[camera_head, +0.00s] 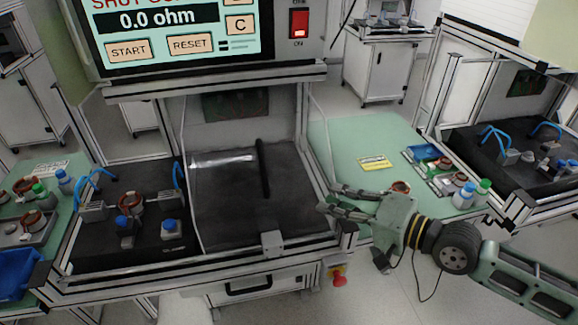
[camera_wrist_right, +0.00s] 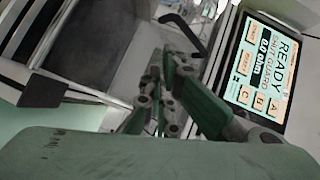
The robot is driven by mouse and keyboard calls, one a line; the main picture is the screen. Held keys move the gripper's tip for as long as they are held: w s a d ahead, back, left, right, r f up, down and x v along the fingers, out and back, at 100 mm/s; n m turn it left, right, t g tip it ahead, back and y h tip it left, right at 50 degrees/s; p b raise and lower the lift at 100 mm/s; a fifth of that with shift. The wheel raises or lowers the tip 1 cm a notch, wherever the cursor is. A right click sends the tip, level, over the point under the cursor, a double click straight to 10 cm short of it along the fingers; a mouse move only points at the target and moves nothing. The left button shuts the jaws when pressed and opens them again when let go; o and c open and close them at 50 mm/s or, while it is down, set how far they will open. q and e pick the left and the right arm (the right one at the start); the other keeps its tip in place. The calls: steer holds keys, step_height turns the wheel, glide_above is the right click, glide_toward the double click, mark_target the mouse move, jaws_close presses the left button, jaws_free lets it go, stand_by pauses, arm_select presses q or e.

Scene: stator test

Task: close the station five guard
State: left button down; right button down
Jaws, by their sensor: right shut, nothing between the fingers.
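The station's guard (camera_head: 222,162) looks like a see-through panel standing over the right part of the dark test bay, with a black upright bar handle (camera_head: 263,168). The handle also shows at the top of the right wrist view (camera_wrist_right: 185,32). The left part of the bay is uncovered, with a copper-wound stator (camera_head: 131,204) in its fixture. My right gripper (camera_head: 326,198) is shut and empty, to the right of the handle and apart from it, near the bay's right frame post. Its fingers show in the right wrist view (camera_wrist_right: 164,60). My left gripper is out of view.
The screen (camera_head: 170,25) reads 0.0 ohm; in the right wrist view the screen (camera_wrist_right: 262,65) reads READY and SHUT GUARD. A red emergency button (camera_head: 339,281) is on the front right. A green table (camera_head: 345,140) with parts and bottles stands right. Another bay (camera_head: 505,135) lies beyond.

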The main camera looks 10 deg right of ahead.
step_height(320, 180, up, 4)
steer(key=w+d+m+t, duration=0.1)
steer(key=w+d+m, duration=0.1)
steer(key=p+x, duration=0.1)
steer(key=x, duration=0.2)
steer(key=p+x, duration=0.2)
steer(key=x, duration=0.1)
steer(key=r+p+x, duration=0.1)
steer(key=x, duration=0.3)
steer(key=shift+s+a+p, duration=0.15)
steer(key=shift+a+p, duration=0.15)
steer(key=shift+p, duration=0.05)
steer(key=shift+a+f+p, duration=0.15)
steer(key=shift+a+p, duration=0.25)
steer(key=shift+a, duration=0.1)
steer(key=shift+a+f+p, duration=0.15)
steer(key=shift+a+p, duration=0.25)
steer(key=shift+a, duration=0.1)
steer(key=shift+a+f+p, duration=0.15)
steer(key=shift+a+p, duration=0.15)
steer(key=shift+a, duration=0.3)
steer(key=shift+a+f, duration=0.15)
steer(key=shift+a, duration=0.1)
